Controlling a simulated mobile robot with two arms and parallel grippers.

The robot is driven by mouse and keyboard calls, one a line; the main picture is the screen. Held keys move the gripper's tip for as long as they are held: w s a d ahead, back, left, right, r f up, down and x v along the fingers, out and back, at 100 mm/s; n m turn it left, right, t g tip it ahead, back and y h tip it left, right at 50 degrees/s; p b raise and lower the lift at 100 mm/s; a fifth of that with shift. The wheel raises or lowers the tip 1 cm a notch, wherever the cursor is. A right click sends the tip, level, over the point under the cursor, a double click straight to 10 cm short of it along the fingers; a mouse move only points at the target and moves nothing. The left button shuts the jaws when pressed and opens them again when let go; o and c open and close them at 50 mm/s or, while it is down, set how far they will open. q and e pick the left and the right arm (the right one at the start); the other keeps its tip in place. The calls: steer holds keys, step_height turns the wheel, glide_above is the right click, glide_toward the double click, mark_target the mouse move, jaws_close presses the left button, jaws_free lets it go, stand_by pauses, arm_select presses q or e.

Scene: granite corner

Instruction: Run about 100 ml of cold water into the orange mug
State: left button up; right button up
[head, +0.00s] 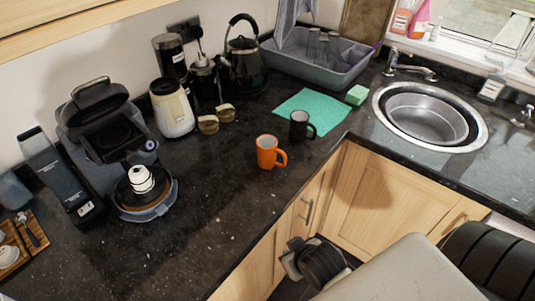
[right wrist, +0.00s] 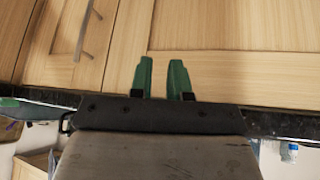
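The orange mug (head: 267,152) stands upright on the dark granite worktop near its front edge, handle to the right; its inside is too small to read. The sink (head: 430,115), with a round steel bowl, is at the right, and the chrome tap (head: 410,66) stands behind it. No water stream shows. My right gripper shows in the right wrist view (right wrist: 162,80); its two green fingers are apart with nothing between them, facing the wooden cupboard doors. In the head view my dark wrist is low before the cupboards, away from the mug. My left gripper is not in view.
A black mug (head: 299,128) stands close behind and right of the orange mug. A green cloth (head: 312,108) and sponge (head: 357,94) lie between mugs and sink. The dish rack (head: 315,62), kettle (head: 243,65) and coffee machine (head: 110,140) stand behind and left.

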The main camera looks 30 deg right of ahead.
mark_target(285, 160)
steer(key=w+d+r+t, duration=0.3)
steer(key=w, duration=0.2)
steer(key=w+d+r+m+t+h, duration=0.1)
steer(key=w+d+r+t, duration=0.2)
steer(key=w+t, duration=0.1)
steer(key=w+d+r+m+t+h+p, duration=0.1)
steer(key=w+d+r+t, duration=0.2)
steer(key=w, duration=0.3)
steer(key=shift+w+r+t, duration=0.3)
steer(key=shift+r+t, duration=0.3)
steer(key=w, duration=0.1)
steer(key=w+p, duration=0.1)
steer(key=w, duration=0.1)
steer(key=w+p, duration=0.1)
steer(key=shift+w+d, duration=0.25)
steer(key=shift+w, duration=0.35)
jaws_close()
